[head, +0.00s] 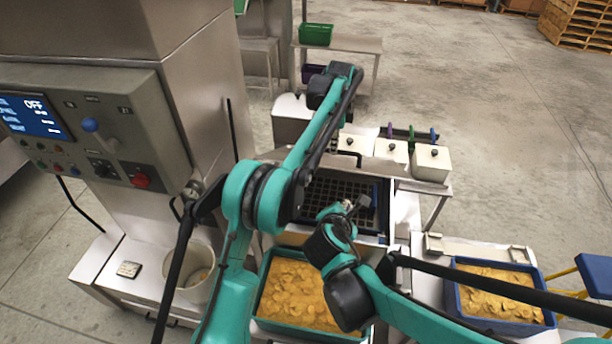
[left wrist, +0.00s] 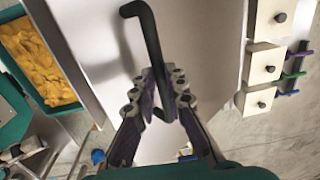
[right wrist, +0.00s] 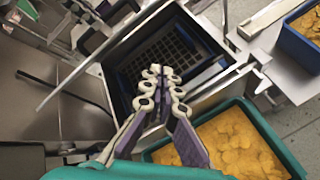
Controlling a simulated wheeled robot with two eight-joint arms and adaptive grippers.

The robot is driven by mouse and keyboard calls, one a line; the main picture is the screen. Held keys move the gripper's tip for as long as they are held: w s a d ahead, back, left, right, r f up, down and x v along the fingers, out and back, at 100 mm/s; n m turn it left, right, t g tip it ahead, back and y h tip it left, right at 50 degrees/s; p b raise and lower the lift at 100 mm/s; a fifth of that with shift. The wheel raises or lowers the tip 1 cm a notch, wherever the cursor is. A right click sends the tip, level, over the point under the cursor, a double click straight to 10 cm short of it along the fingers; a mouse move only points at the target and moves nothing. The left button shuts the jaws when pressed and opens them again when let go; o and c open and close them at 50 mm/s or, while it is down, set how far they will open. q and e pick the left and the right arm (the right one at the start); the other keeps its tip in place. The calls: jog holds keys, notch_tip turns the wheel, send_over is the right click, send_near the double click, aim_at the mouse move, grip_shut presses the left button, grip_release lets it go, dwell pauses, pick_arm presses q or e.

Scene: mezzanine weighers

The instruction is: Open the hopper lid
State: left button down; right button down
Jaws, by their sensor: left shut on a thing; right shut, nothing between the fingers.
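The hopper (head: 384,238) stands in the middle of the head view, its dark grid (head: 333,192) exposed inside; the grid also shows in the right wrist view (right wrist: 165,55). The pale hopper lid (left wrist: 205,60) fills the middle of the left wrist view and carries a bent black handle (left wrist: 150,40). The lid is off the grid, at an angle I cannot tell. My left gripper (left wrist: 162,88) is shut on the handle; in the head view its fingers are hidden. My right gripper (head: 352,207) is shut and empty above the hopper's opening, also in the right wrist view (right wrist: 162,78).
A green-rimmed tub of yellow chips (head: 262,290) is in front of the hopper, and a blue tub (head: 455,300) stands right. Several white lidded boxes (head: 432,163) stand behind. A control cabinet (head: 100,130) and a white bucket (head: 200,285) are left.

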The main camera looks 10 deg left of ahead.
pick_arm(q)
jog(key=shift+w+f, duration=0.2)
pick_arm(e)
jog(key=a+f+n+t+y, duration=0.2)
jog(key=a+n+t, duration=0.1)
jog(key=a+n, duration=0.85)
jog(key=w+a+m, duration=0.1)
jog(key=w, duration=1)
jog(key=shift+w+f, duration=0.15)
jog(key=shift+f, duration=0.1)
jog(key=shift+a, duration=0.1)
jog(key=shift+w+r, duration=0.4)
jog(key=shift+r, duration=0.2)
jog(key=shift+w+r, duration=0.35)
jog(key=shift+r, duration=0.2)
